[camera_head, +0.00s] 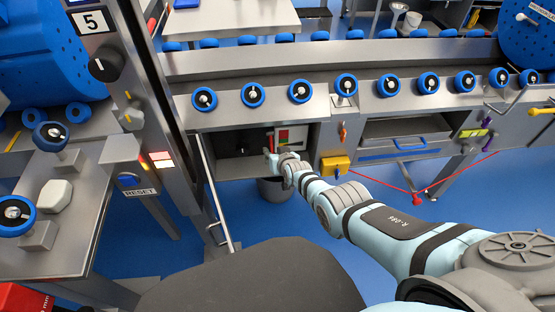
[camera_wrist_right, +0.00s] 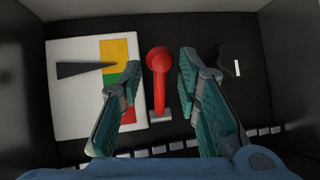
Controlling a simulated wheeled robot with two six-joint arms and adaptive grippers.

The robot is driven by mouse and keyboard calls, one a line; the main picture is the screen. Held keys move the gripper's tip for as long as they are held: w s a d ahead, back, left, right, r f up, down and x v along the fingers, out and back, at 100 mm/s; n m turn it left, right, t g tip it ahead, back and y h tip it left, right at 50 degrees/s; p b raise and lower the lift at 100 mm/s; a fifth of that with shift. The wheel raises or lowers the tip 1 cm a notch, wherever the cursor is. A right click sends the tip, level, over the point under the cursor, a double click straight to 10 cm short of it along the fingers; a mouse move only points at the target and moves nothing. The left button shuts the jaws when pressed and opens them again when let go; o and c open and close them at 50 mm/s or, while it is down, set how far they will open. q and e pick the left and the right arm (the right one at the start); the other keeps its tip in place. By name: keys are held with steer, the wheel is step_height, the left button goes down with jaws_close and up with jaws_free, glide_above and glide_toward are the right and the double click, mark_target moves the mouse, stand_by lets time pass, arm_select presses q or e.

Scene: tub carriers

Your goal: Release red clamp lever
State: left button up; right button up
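The red clamp lever (camera_wrist_right: 159,85) shows in the right wrist view, inside a dark recess. It has a round red knob at the top and a narrower red shaft that runs down to a small grey base. My right gripper (camera_wrist_right: 157,90) is open, with one teal finger pad on each side of the lever. Gaps show between the pads and the lever, so they look apart. In the head view my right gripper (camera_head: 272,158) reaches into the open bay below the conveyor, where the lever is small and partly hidden. My left gripper is not in view.
A white gauge plate (camera_wrist_right: 75,112) with a dark pointer over yellow, green and red bands is left of the lever. Dark walls enclose the recess. In the head view, a yellow box (camera_head: 335,165) and a drawer (camera_head: 405,150) are to the right.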

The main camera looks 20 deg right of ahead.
steer(key=shift+s, duration=0.1)
steer(key=s+r, duration=0.1)
steer(key=s, duration=1.3)
steer(key=shift+s+r, duration=0.2)
steer(key=shift+r, duration=0.1)
